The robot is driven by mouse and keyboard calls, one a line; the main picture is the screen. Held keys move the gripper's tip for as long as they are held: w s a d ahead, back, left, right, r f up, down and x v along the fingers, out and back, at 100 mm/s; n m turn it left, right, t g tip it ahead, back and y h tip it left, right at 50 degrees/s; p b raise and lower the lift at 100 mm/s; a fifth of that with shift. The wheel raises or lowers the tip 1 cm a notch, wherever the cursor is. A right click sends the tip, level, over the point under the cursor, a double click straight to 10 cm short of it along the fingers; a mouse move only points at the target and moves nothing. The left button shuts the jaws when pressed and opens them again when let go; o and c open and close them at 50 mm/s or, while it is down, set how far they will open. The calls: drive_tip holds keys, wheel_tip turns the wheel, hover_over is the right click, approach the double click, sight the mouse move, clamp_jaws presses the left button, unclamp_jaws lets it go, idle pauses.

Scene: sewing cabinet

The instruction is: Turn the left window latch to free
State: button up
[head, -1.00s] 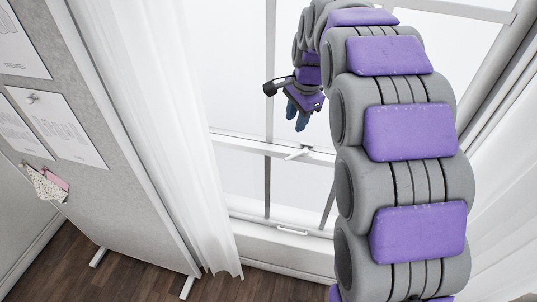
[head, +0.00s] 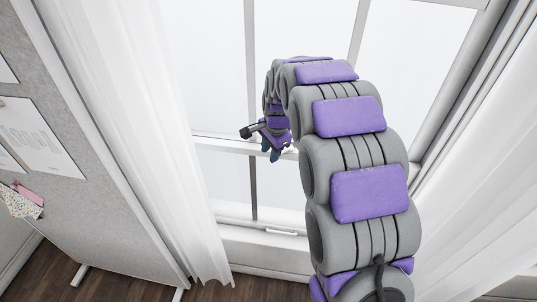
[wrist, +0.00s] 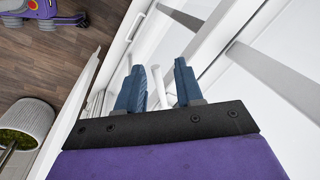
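The white window latch (wrist: 158,84) shows in the wrist view as a pale lever between my two blue fingers, with a gap beside it. My gripper (wrist: 159,66) is open there. In the head view my gripper (head: 270,153) points down at the window's middle rail (head: 220,145). A small white part of the latch (head: 291,150) shows just right of the fingers, and the rest is hidden behind them and my arm. I cannot tell whether the fingers touch the lever.
White curtains (head: 180,170) hang on both sides of the window. A grey pin board (head: 75,140) stands at the left. A white sash pull (head: 281,232) sits on the lower frame. In the wrist view a planter (wrist: 35,118) stands on the wooden floor.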

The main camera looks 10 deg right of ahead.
drive_tip(key=d, duration=0.1)
drive_tip(key=d+f, duration=0.1)
drive_tip(key=d, duration=0.1)
drive_tip(key=shift+w, duration=0.1)
drive_tip(key=a, duration=0.2)
drive_tip(key=shift+a, duration=0.3)
drive_tip(key=shift+c, duration=1.2)
drive_tip(key=shift+a, duration=0.2)
drive_tip(key=shift+c, duration=0.8)
drive_tip(key=shift+d, duration=0.1)
drive_tip(key=shift+c, duration=0.8)
drive_tip(key=shift+d, duration=0.3)
clamp_jaws()
drive_tip(key=shift+d, duration=0.45)
drive_tip(key=shift+a, duration=0.1)
